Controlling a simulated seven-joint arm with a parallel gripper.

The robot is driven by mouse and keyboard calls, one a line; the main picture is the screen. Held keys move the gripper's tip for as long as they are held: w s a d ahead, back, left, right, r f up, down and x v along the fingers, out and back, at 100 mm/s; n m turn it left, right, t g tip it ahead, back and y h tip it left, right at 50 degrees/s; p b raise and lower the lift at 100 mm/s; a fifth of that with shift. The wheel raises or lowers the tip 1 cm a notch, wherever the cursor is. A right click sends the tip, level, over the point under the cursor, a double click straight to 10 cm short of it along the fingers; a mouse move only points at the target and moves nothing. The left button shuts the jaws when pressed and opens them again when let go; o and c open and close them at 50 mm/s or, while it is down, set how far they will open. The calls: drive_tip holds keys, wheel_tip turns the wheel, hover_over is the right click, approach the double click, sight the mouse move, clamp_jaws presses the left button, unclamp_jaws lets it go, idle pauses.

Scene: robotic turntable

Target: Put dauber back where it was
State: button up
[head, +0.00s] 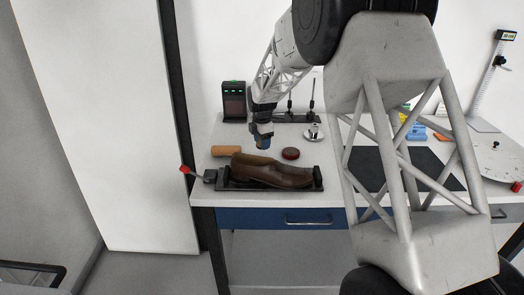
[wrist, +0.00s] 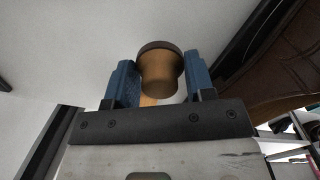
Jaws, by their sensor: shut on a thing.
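The dauber (wrist: 160,72), with a light wooden body and a dark brown cap-like end, is held between the two blue fingers of my gripper (wrist: 158,84) in the wrist view. In the head view my gripper (head: 263,144) points down and is above the table behind the brown shoe (head: 270,172). The dauber is too small there to make out clearly. The shoe also shows at the right of the wrist view (wrist: 285,60). The place where the dauber was is not marked in any frame.
The shoe rests in a black clamp (head: 240,186) with a red-knobbed lever (head: 185,170). Behind it are a wooden cylinder (head: 226,151) and a dark red round tin (head: 290,153). A black stand with rods (head: 292,114) and a dark box (head: 234,103) are at the back.

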drive_tip(key=shift+f, duration=2.15)
drive_tip(key=shift+f, duration=0.15)
drive_tip(key=o, duration=0.8)
drive_tip(key=shift+o, duration=0.2)
wheel_tip(320, 180, up, 12)
drive_tip(key=shift+s+r, duration=0.1)
drive_tip(key=shift+r, duration=0.05)
drive_tip(key=shift+s, duration=0.1)
